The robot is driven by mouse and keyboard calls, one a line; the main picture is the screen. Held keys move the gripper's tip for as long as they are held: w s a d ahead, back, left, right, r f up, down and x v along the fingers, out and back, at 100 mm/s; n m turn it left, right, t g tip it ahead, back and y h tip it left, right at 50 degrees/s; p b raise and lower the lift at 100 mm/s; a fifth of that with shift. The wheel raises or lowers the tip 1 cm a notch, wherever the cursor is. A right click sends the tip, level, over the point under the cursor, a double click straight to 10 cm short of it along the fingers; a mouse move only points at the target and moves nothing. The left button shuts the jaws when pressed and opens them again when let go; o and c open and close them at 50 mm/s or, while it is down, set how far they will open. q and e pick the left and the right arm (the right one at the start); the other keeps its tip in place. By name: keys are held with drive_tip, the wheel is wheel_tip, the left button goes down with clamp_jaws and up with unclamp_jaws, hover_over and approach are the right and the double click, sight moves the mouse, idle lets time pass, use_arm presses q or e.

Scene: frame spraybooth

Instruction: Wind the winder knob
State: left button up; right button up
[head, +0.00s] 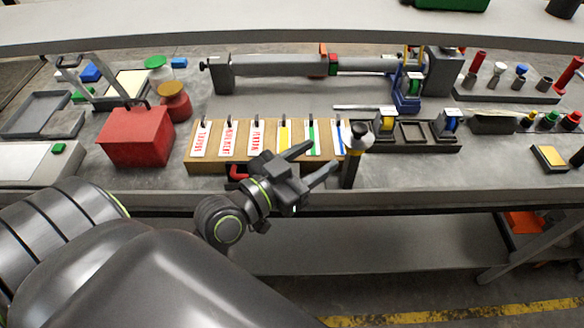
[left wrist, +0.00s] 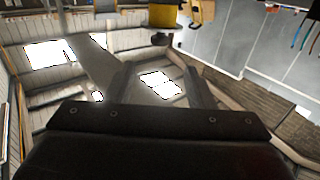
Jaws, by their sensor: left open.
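A long grey cylinder (head: 275,66) lies across the back of the bench between end mounts. A small black knob (head: 204,66) sticks out at its left end; it looks like the winder knob, but I cannot be certain. My left gripper (head: 323,157) is open and empty over the front edge, well apart from that knob. In the left wrist view, the open fingers (left wrist: 158,85) hold nothing. My right gripper is not in view.
A wooden rack (head: 197,165) of labelled cards stands behind my left gripper. A red box (head: 138,136) is left of it. A black tray (head: 436,149) with tape rolls is to the right. A shelf (head: 290,28) crosses above the back of the bench.

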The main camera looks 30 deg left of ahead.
use_arm(q)
drive_tip(key=p+v, duration=0.2)
drive_tip(key=v, duration=0.2)
drive_tip(key=shift+s+a, duration=0.1)
drive_tip(key=shift+s, duration=0.3)
